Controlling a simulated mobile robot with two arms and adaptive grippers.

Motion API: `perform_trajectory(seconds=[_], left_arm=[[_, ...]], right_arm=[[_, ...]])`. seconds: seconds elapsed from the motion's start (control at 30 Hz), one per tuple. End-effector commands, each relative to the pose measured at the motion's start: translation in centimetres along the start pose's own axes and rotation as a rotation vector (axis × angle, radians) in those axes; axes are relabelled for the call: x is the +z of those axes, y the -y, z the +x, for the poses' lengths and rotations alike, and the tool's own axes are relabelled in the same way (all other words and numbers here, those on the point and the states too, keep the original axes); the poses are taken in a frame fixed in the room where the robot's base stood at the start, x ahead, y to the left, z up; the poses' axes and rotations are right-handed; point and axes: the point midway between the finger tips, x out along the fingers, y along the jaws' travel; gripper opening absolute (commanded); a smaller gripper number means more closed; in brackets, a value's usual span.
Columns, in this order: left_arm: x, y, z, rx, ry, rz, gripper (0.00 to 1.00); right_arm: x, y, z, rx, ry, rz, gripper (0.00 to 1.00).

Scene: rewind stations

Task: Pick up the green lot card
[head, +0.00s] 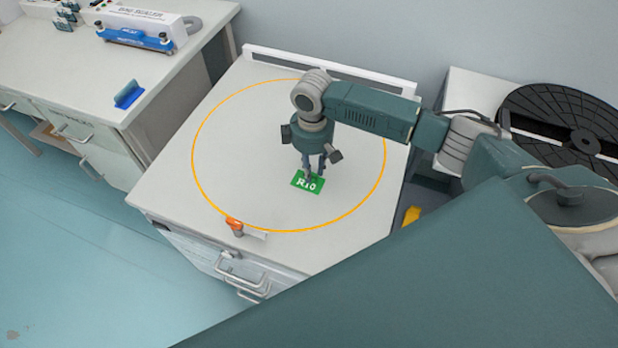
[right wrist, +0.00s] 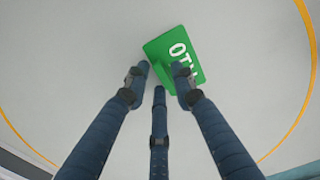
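Whether a fingertip touches the card is unclear. My left gripper is not in view.
An orange-ended tool (head: 234,224) lies at the bench's front edge. A bag sealer (head: 140,22) and a blue block (head: 128,94) are on the left bench. A large black reel (head: 570,115) stands at right. The ring area around the card is clear.

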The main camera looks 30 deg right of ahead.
Motion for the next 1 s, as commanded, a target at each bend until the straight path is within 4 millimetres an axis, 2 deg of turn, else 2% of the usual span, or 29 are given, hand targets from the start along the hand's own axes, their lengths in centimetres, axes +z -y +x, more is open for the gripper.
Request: perform_trajectory(seconds=[0.03, 0.1, 0.47, 0.63, 0.77, 0.87, 1.0], left_arm=[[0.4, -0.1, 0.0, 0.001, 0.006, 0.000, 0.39], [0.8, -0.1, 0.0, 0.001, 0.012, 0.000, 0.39], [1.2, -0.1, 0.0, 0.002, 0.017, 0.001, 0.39], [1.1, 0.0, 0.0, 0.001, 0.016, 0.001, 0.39], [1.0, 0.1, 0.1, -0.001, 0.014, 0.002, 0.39], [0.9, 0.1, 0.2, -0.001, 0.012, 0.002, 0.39], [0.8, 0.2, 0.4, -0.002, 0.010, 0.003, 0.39]], right_arm=[[0.0, 0.0, 0.0, 0.000, 0.000, 0.000, 0.12], [0.0, 0.0, 0.0, 0.000, 0.000, 0.000, 0.03], [0.0, 0.0, -0.1, 0.000, 0.000, 0.000, 0.02], [0.0, 0.0, -0.9, 0.000, 0.000, 0.000, 0.02], [-0.1, -0.1, -2.6, 0.001, -0.003, -0.001, 0.02], [-0.2, -0.1, -4.7, 0.002, -0.005, -0.001, 0.02], [-0.2, -0.1, -8.5, 0.003, -0.006, -0.001, 0.02]])
